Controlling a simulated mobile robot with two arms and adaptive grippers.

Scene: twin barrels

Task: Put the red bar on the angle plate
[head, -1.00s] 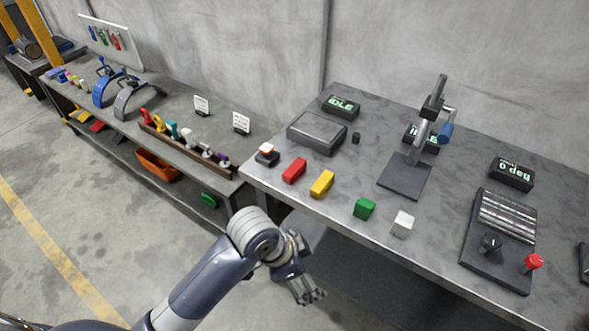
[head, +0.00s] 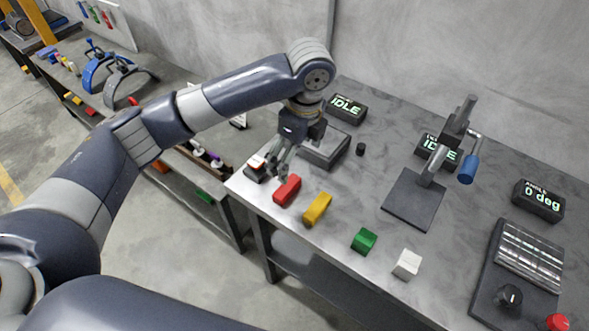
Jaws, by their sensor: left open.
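The red bar (head: 287,191) lies on the grey workbench near its front left edge, left of a yellow bar. My left gripper (head: 277,167) points down just behind and above the red bar, open and empty, apart from it as far as I can tell. The angle plate, apparently the silver ribbed plate (head: 530,257), lies on a dark base at the right, with a black knob and a red knob in front. A display behind it reads 0 deg. My right gripper is not in view.
A yellow bar (head: 317,208), a green block (head: 364,240) and a white block (head: 407,264) stand along the front edge. A small switch box (head: 255,171) is left of the red bar. A press (head: 447,145) stands at mid-bench.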

